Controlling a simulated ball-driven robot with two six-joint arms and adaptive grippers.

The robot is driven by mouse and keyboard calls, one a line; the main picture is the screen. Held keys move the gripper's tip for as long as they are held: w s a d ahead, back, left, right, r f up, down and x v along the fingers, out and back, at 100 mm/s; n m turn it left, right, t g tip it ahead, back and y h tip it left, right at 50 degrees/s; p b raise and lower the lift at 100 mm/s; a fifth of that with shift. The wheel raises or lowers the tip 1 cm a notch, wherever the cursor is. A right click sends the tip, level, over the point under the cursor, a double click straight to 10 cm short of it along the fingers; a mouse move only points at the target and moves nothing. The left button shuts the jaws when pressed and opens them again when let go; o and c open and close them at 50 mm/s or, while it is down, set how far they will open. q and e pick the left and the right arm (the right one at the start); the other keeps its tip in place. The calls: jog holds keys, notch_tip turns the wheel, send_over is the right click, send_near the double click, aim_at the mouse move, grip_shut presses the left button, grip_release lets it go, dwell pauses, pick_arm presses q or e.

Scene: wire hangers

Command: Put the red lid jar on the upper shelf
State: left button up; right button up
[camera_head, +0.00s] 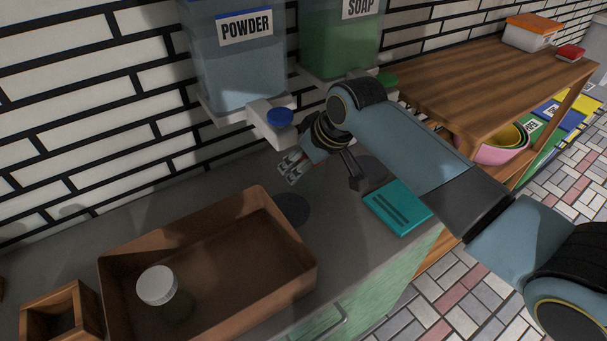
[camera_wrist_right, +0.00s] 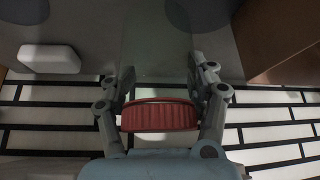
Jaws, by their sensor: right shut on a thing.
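The red-lid jar shows in the right wrist view, with its ribbed red lid (camera_wrist_right: 160,117) nearest the camera and its clear glass body (camera_wrist_right: 158,45) faint beyond. My right gripper (camera_wrist_right: 161,76) is shut on the jar, with one finger on each side. A wooden shelf unit (camera_head: 470,75) stands at the right, with an upper board and a lower level. My left gripper is not in view.
A brown tray (camera_head: 215,228) holds a white-lidded jar (camera_head: 157,285). A teal book (camera_head: 398,207) lies on the counter. Powder (camera_head: 240,65) and soap (camera_head: 338,45) dispensers line the wall. An orange-lidded box (camera_head: 532,33) and a small red box (camera_head: 571,52) occupy the shelf's far end; its middle is clear.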

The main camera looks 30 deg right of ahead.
aim_at(304, 178)
jog(key=shift+f, duration=1.9)
jog(key=o, duration=1.4)
jog(key=shift+s+f, duration=0.1)
jog(key=shift+c, duration=0.2)
